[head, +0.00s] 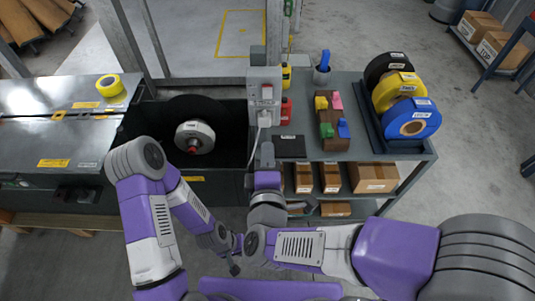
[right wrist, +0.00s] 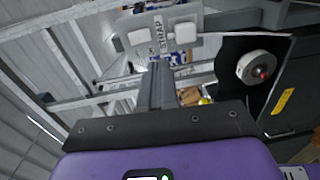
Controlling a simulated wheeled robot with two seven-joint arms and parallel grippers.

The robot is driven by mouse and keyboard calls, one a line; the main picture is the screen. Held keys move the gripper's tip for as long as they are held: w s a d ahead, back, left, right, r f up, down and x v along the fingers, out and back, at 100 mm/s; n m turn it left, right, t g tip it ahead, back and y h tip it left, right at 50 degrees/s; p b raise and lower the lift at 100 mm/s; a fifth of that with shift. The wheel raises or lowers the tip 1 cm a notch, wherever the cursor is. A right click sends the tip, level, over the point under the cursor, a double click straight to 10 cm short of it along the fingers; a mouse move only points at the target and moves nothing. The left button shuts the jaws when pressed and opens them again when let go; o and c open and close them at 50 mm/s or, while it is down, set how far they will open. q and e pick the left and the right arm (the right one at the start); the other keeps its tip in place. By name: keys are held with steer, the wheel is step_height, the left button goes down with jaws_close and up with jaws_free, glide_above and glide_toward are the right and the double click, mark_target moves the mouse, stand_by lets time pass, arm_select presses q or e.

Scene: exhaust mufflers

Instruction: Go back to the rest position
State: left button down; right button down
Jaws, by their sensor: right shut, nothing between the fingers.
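My right gripper (head: 266,152) points away from me, just below a grey switch box (head: 277,78) with a white cable. In the right wrist view its fingers (right wrist: 157,72) are together with nothing between them, and their tips point at a pale panel (right wrist: 185,20) labelled STRAP. I cannot tell whether they touch it. My left gripper (head: 234,266) hangs low near the bottom centre, beside my right forearm. It is small and dark, and its finger gap is unclear.
A dark machine with a black reel (head: 195,137) stands left of the right gripper. A grey cart (head: 354,82) on the right carries tape rolls (head: 412,124), coloured blocks and cartons below. Upright posts stand behind the machine.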

stand_by(0.3)
steer(key=w+d+f+m+g+p, duration=0.1)
steer(key=d+f+m+g+p, duration=0.15)
steer(key=f, duration=0.55)
steer(key=w+d+f+m+g+p, duration=0.1)
steer(key=w+d+f+m+g, duration=0.2)
steer(key=f, duration=0.4)
steer(key=d+f+m+g+p, duration=0.1)
steer(key=f+m+g, duration=0.2)
steer(key=f+m, duration=0.35)
steer(key=s+d+f+m+g+y+p, duration=0.1)
steer(key=s+d+f+m+g, duration=0.1)
steer(key=s+f+m+g, duration=0.2)
steer(key=s+d+f+m+g+y+p, duration=0.2)
steer(key=s+d+f+m+g, duration=0.1)
steer(key=s+f, duration=0.7)
steer(key=shift+s+m+g, duration=0.2)
steer(key=shift+m+g, duration=0.45)
steer(key=shift+m, duration=0.45)
